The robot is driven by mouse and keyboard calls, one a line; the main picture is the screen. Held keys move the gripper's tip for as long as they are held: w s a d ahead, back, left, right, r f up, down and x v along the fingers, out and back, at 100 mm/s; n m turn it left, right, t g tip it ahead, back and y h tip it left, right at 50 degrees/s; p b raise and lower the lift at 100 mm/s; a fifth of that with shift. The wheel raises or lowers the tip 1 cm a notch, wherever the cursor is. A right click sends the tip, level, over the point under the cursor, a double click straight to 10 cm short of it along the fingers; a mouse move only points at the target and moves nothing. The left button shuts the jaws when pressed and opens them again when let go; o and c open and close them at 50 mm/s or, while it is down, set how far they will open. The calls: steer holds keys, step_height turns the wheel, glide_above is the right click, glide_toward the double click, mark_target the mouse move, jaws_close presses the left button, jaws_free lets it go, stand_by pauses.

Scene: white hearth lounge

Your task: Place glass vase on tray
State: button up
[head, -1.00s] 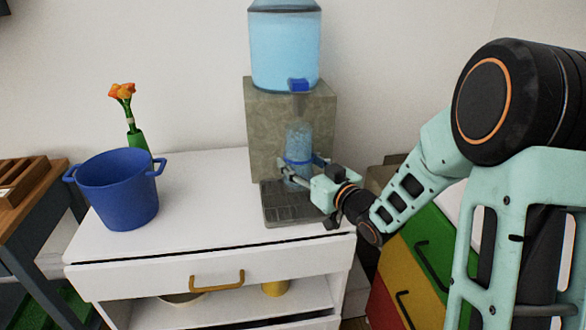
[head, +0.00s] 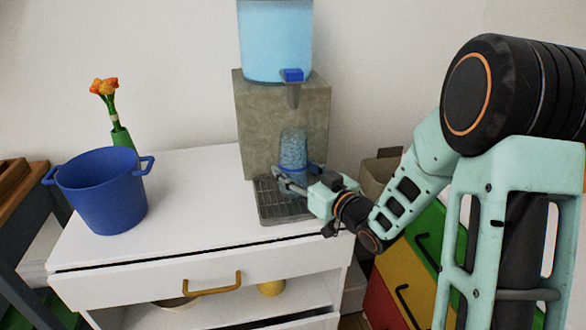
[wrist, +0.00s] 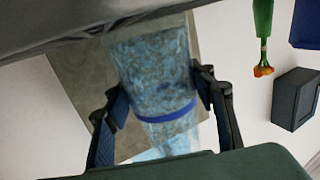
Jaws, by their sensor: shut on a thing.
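The glass vase (head: 293,148) is clear with a blue speckled pattern and a blue band. It is roughly upright in front of the water dispenser, below its tap. My gripper (head: 294,174) is shut on it from the right, low on its body. In the wrist view the vase (wrist: 152,72) sits between the two dark fingers. The dark grated tray (head: 275,205) lies at the dispenser's foot, under the gripper. The vase's base is hidden by the gripper, so I cannot tell if it touches the tray.
The water dispenser (head: 262,120) stands close behind the vase on the white cabinet (head: 190,200). A blue pot (head: 105,195) and a green vase with orange flowers (head: 120,137) stand at left. The cabinet top between pot and tray is clear. Coloured drawers (head: 405,265) stand at right.

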steer(key=o, duration=1.2)
steer(key=shift+f, duration=0.15)
steer(key=o, duration=0.5)
steer(key=shift+c, duration=0.2)
steer(key=shift+r, duration=0.25)
steer(key=p+v, duration=0.2)
steer(key=v, duration=0.8)
steer(key=shift+s+d+r+p, duration=0.15)
steer(key=shift+d+r+p, duration=0.05)
steer(key=shift+p, duration=0.1)
steer(key=shift+s+d+f+p, duration=0.15)
steer(key=shift+s+d+p, duration=0.2)
steer(key=shift+s, duration=0.25)
